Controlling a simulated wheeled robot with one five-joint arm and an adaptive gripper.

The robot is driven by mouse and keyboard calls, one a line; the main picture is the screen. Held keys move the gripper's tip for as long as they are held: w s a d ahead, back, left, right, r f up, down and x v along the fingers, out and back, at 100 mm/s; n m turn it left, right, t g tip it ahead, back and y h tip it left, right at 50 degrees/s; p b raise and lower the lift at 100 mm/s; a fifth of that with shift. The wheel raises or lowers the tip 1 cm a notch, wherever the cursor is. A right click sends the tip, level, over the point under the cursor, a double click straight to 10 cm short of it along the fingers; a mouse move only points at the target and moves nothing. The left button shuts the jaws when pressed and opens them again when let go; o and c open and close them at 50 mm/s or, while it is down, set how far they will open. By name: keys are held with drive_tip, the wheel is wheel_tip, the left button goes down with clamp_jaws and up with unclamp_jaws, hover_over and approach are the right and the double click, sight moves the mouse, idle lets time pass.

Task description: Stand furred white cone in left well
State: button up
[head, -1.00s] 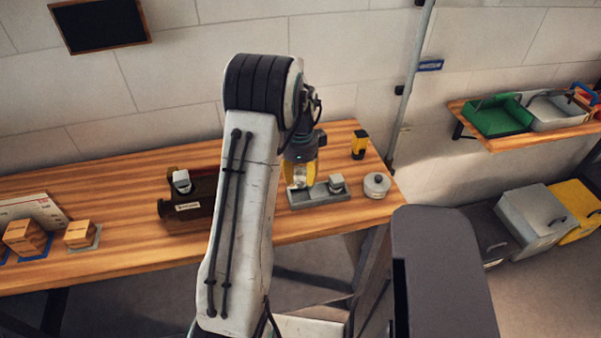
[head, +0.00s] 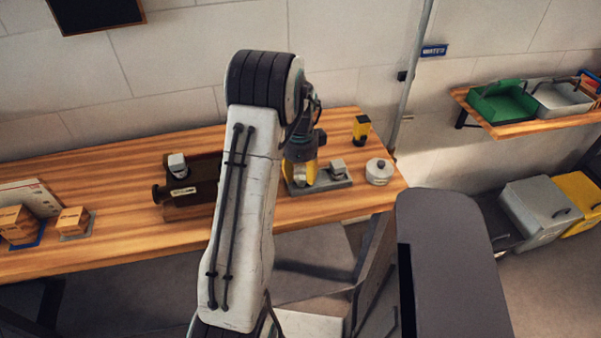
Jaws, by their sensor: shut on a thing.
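My gripper (head: 301,178) has yellow fingers and points down at the left part of a grey tray (head: 325,188) on the wooden bench. It is shut on a small pale thing (head: 309,174), apparently the white cone, mostly hidden by the fingers. Its shape and furring cannot be made out. The left well is hidden behind the fingers, so I cannot tell whether the cone touches its floor. Another small pale grey piece (head: 337,167) stands at the tray's right well.
A dark brown box (head: 186,206) with a pale piece (head: 177,165) is left of my arm. Wooden blocks (head: 73,220) lie far left.

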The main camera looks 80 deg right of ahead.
drive_tip(key=o, duration=1.9)
drive_tip(key=shift+o, duration=0.2)
drive_tip(key=shift+r+p, duration=0.95)
drive_tip(key=shift+r, duration=0.4)
drive_tip(key=shift+r+p, duration=1.65)
drive_tip(key=shift+r, duration=0.75)
